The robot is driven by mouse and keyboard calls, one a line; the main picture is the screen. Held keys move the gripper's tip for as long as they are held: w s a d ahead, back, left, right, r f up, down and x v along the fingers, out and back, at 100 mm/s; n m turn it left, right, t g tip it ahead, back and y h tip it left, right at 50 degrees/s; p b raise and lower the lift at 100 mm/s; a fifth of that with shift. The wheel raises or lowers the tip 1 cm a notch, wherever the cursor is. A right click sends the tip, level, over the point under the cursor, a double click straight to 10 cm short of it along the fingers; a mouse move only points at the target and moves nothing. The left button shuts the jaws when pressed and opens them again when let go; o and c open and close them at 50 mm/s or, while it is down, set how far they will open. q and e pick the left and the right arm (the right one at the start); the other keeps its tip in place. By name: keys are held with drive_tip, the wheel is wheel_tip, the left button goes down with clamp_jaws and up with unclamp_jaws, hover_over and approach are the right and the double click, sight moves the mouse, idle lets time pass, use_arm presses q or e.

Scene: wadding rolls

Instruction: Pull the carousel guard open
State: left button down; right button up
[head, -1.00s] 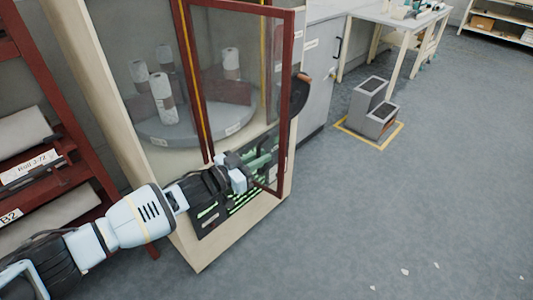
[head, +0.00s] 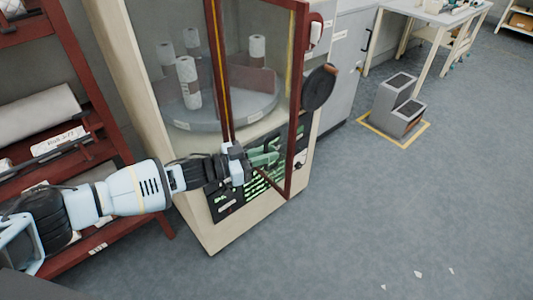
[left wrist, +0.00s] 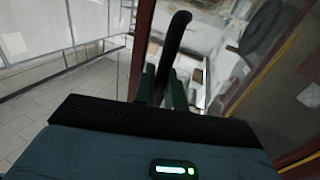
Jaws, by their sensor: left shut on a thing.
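The carousel guard (head: 297,95) is a clear panel in a dark red frame on the front of the cream cabinet. It stands ajar, its right edge and lower corner swung out in front of the control panel. My left gripper (head: 262,160) is shut on the guard's handle, low on the guard; its green fingers show there. In the left wrist view the handle (left wrist: 176,42) is a black curved bar rising from between the fingers (left wrist: 163,88). The carousel (head: 200,116) is a grey round table inside, with several white rolls standing on it. My right gripper is out of view.
A dark red rack (head: 130,225) with rolls stands close on the left, beside my left arm. A dark disc (head: 319,88) sticks out right of the guard. Grey steps (head: 392,98) stand farther right. The floor (head: 400,210) in front is mostly clear.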

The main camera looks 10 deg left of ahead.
use_arm(q)
drive_tip(key=c, duration=1.8)
unclamp_jaws()
drive_tip(key=shift+r, duration=0.1)
drive_tip(key=v, duration=0.7)
drive_tip(key=shift+s+a, duration=0.2)
drive_tip(key=shift+a, duration=0.15)
